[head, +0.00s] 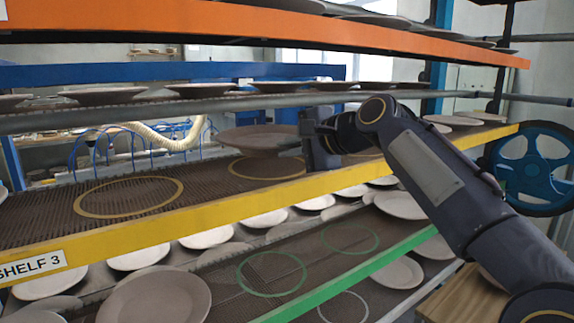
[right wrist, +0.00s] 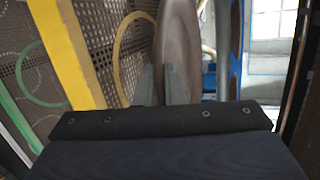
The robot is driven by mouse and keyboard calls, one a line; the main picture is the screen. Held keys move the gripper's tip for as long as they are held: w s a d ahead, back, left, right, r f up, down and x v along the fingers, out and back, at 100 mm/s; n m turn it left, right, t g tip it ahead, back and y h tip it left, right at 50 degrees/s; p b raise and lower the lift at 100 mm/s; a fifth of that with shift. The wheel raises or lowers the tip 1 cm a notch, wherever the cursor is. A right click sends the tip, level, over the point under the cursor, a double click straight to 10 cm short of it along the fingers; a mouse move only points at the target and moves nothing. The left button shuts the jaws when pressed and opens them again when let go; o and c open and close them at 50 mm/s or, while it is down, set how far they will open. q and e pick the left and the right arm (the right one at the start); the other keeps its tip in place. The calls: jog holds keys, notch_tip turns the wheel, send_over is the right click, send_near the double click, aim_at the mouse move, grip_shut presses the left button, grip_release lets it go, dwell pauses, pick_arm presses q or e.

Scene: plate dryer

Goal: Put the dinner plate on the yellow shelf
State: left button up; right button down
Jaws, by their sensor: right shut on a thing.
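The brown dinner plate (head: 255,138) is above the yellow shelf (head: 230,206), over a yellow ring marked on its mesh surface. My right gripper (head: 308,145) is shut on the plate's right edge. In the right wrist view the plate (right wrist: 177,50) stands between the two fingers (right wrist: 166,85). The plate looks roughly level in the head view; I cannot tell whether it touches the shelf. My left gripper is not in view.
An empty yellow ring (head: 128,197) lies to the left on the same shelf. The orange-edged shelf (head: 300,28) is above. A blue wheel (head: 530,165) stands at the right.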

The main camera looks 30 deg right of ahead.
aim_at(290, 182)
jog(key=shift+w+a+f+b, duration=0.15)
jog(key=shift+f+b, duration=0.15)
jog(key=shift+f, duration=0.6)
jog(key=shift+w+f+b, duration=0.1)
jog(key=shift+f+b, duration=0.2)
jog(key=shift+f, duration=0.6)
jog(key=shift+f, duration=0.1)
jog(key=c, duration=1.8)
grip_release()
jog(key=shift+f, duration=0.1)
jog(key=shift+s, duration=0.1)
jog(key=shift+s+b, duration=0.3)
jog(key=shift+b, duration=0.2)
jog(key=b+v, duration=0.3)
jog(key=v, duration=0.8)
jog(key=s+a+f+n+g, duration=0.2)
jog(key=s+a+f+n, duration=0.2)
jog(key=f, duration=0.9)
jog(key=s+a+f+n+g, duration=0.3)
jog(key=s+a+f+n, duration=0.2)
jog(key=f, duration=0.9)
jog(key=s+a+f+n+g, duration=0.2)
jog(key=s+a+f+n, duration=0.3)
jog(key=s+f, duration=0.4)
jog(key=shift+s+a+f+n+g, duration=0.1)
jog(key=shift+f+n+g, duration=0.1)
jog(key=shift+f, duration=1.15)
jog(key=shift+s+a+f+n+g, duration=0.1)
jog(key=shift+f+n+g, duration=0.1)
jog(key=shift+f, duration=1.15)
